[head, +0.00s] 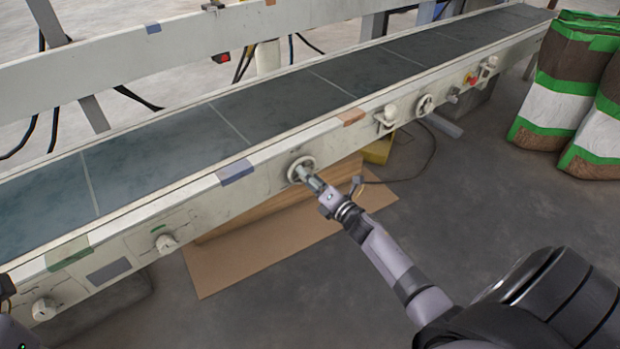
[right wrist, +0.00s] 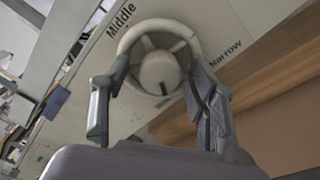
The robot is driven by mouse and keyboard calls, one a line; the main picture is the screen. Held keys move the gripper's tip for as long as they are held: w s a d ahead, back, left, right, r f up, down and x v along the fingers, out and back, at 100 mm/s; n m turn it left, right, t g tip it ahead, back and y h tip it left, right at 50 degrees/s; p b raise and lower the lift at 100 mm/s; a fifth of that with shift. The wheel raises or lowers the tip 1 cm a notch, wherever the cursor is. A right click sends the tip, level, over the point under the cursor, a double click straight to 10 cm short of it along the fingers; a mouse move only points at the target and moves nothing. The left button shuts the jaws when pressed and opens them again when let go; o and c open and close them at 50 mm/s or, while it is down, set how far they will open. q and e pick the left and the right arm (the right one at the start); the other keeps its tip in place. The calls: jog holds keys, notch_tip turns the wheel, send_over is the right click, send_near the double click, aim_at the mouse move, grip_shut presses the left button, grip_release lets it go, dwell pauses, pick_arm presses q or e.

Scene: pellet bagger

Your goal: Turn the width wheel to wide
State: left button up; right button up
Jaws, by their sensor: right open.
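The width wheel (head: 301,168) is a pale round handwheel on the side rail of the conveyor. In the right wrist view the wheel (right wrist: 158,55) shows a rim, spokes, a round hub and a short dark mark at the hub's lower edge. "Middle" is printed to its upper left and "Narrow" to its right; no "wide" label is legible. My right gripper (head: 309,179) is at the wheel. Its fingers (right wrist: 157,80) stand apart at the left and right of the rim; I cannot tell whether they touch it. My left gripper is not recognisable in view.
The conveyor rail (head: 255,172) runs diagonally, with a knob (head: 165,243), another handwheel (head: 424,104) and a red button (head: 471,78) along it. A cardboard sheet (head: 225,270) lies below. Green-striped bags (head: 566,100) stand at the right. The floor in front is mostly clear.

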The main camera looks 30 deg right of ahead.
jog(key=s+d, duration=0.1)
jog(key=s, duration=1.1)
